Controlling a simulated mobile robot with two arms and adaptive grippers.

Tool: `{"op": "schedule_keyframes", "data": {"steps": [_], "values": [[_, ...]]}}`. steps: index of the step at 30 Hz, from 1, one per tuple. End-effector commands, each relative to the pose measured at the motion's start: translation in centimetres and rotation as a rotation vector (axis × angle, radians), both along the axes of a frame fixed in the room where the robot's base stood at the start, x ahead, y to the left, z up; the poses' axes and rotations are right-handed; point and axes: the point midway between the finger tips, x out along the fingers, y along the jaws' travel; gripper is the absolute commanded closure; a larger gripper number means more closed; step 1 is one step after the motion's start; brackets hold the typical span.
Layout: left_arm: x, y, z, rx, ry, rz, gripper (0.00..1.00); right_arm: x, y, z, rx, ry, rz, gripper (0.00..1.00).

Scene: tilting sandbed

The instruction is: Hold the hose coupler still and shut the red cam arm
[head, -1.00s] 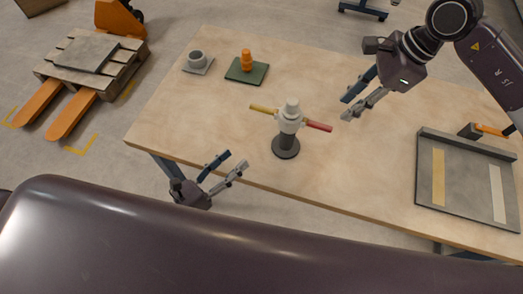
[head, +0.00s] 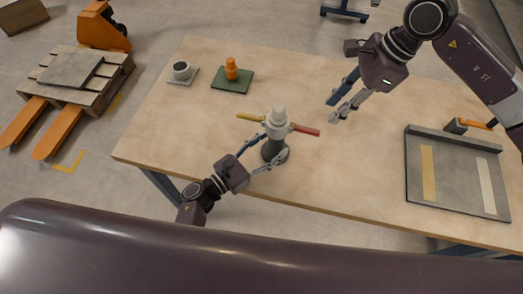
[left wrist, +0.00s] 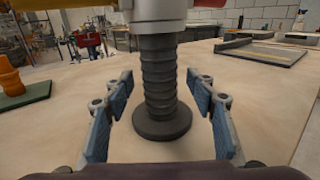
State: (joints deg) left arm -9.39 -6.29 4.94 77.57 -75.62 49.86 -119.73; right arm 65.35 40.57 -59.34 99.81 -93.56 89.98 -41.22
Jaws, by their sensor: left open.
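The hose coupler (head: 277,124) stands upright on the table, with a pale body on a dark ribbed hose and round base. Its red cam arm (head: 305,130) sticks out to the right and a yellow arm (head: 251,117) to the left. My left gripper (head: 264,153) is open, its fingers on either side of the hose. In the left wrist view the ribbed hose (left wrist: 159,80) stands between the blue-padded fingers, with gaps on both sides. My right gripper (head: 334,110) is open and empty, above the table to the right of the red arm.
A grey tray (head: 456,211) with two strips lies at the right of the table. The table between coupler and tray is clear.

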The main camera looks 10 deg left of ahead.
Motion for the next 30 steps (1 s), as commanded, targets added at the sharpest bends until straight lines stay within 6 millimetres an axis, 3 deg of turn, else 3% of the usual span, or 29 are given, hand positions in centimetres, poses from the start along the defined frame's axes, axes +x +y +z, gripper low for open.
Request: {"op": "schedule_keyframes", "data": {"steps": [11, 24, 27, 30], "values": [[0.44, -0.37, 0.02, 0.000, 0.000, 0.000, 0.49, 0.00, 0.00, 0.00, 0.000, 0.000, 0.000, 0.71], [0.41, -0.35, 0.01, 0.000, 0.000, 0.000, 0.98, 0.00, 0.00, 0.00, 0.000, 0.000, 0.000, 0.71], [0.41, -0.34, 0.00, 0.000, 0.000, 0.000, 1.00, 0.00, 0.00, 0.00, 0.000, 0.000, 0.000, 0.72], [0.41, -0.34, 0.00, 0.000, 0.000, 0.000, 1.00, 0.00, -0.02, 0.00, 0.002, 0.005, -0.011, 0.83]]}}
